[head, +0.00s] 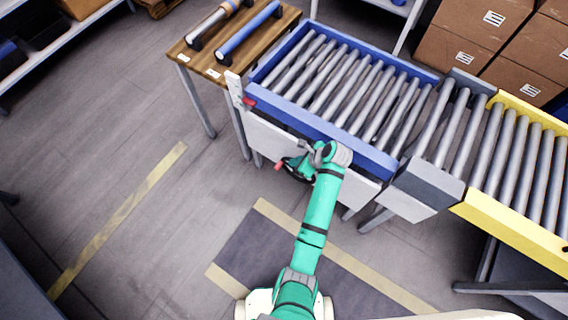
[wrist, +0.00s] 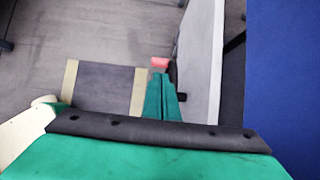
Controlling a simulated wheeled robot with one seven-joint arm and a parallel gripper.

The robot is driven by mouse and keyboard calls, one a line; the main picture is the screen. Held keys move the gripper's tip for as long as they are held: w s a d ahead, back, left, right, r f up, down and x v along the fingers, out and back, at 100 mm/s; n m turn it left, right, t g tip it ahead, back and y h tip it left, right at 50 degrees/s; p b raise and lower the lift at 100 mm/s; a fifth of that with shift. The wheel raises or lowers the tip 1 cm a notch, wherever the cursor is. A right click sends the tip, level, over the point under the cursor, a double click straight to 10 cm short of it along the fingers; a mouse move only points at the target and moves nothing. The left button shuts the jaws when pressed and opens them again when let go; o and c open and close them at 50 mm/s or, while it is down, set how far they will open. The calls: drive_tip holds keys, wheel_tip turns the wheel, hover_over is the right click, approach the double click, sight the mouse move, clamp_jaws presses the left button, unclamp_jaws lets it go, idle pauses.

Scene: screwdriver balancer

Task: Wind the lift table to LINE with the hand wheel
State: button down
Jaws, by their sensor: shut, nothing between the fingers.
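The lift table appears to be the blue-framed roller bed (head: 375,158), with a white panel (head: 270,139) below its front side. A white upright strip (head: 234,90) stands at its left corner, with a small red mark (head: 249,101) beside it; no lettering is readable. The hand wheel is mostly hidden by my arm; its red knob (head: 279,167) shows in front of the panel. In the wrist view the red knob (wrist: 160,62) appears just beyond the tips of my gripper (wrist: 161,77). My gripper is shut and empty; whether it touches the knob I cannot tell.
A grey roller section (head: 428,183) and a yellow-framed conveyor (head: 510,222) continue to the right. A wooden bench (head: 205,62) with two cylindrical tools stands at the left. Cartons (head: 452,55) are stacked behind. The floor to the left is clear.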

approach(278, 165)
drive_tip(key=x, duration=0.5)
drive_tip(key=shift+w+f, duration=0.15)
drive_tip(key=shift+f, duration=0.05)
drive_tip(key=shift+d, duration=0.1)
